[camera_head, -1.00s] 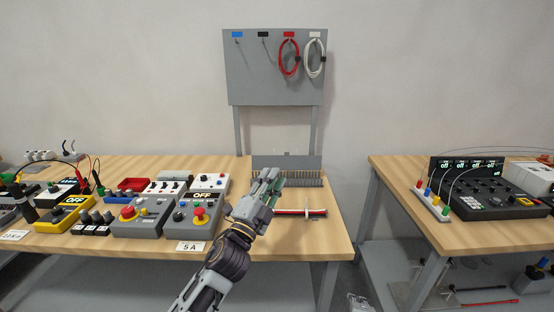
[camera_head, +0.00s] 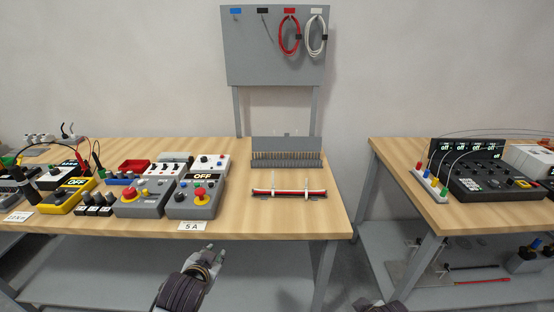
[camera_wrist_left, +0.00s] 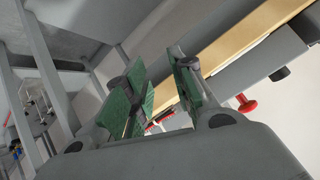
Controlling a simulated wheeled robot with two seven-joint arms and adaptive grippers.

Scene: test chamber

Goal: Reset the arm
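My left gripper (camera_head: 208,254) is in front of the main workbench (camera_head: 318,218), below the level of its top and clear of its front edge. The left wrist view shows its green-padded fingers (camera_wrist_left: 160,88) standing apart with nothing held between them. A small part of my own body shows at the bottom edge of the head view, right of centre.
A second bench (camera_head: 409,204) stands at the right, past a gap.

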